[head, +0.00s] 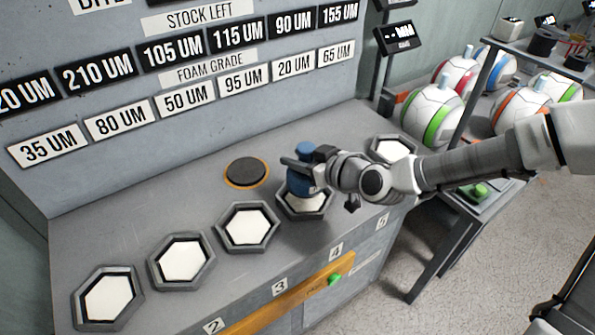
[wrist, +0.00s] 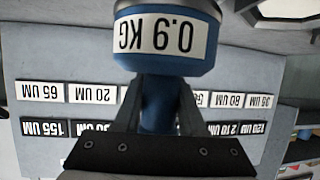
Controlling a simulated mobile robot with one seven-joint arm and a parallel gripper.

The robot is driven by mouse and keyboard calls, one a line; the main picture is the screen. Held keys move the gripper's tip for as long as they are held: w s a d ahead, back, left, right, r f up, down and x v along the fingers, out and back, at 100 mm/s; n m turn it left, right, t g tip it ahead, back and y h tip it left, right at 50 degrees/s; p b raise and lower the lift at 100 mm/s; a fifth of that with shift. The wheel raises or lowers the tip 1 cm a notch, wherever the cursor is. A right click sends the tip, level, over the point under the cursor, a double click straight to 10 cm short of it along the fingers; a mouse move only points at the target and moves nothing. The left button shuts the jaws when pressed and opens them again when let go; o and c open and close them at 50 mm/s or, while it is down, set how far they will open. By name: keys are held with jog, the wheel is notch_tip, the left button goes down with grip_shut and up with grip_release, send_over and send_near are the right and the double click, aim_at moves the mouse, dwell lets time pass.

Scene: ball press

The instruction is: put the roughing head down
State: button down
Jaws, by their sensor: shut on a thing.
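My gripper (head: 308,160) is shut on a blue weighted head, the likely roughing head (head: 300,184). In the wrist view the fingers (wrist: 160,98) close on its narrow blue neck, and its wide blue body (wrist: 165,65) carries a white "0.9 KG" label. In the head view the head is upright over a white-centred hexagonal holder (head: 318,208) on the grey bench. I cannot tell whether it touches the holder. The head and gripper hide part of that holder.
Three empty hexagonal holders (head: 248,227) line the bench to the left; another (head: 393,150) is to the right. A black disc with an orange ring (head: 246,172) lies behind. A label panel (head: 190,75) rises at the back. Striped balls (head: 432,115) stand at the right.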

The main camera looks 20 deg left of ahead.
jog(key=shift+f+b, duration=0.5)
jog(key=shift+f, duration=1.3)
jog(key=shift+f, duration=0.15)
jog(key=shift+c, duration=2.4)
grip_release()
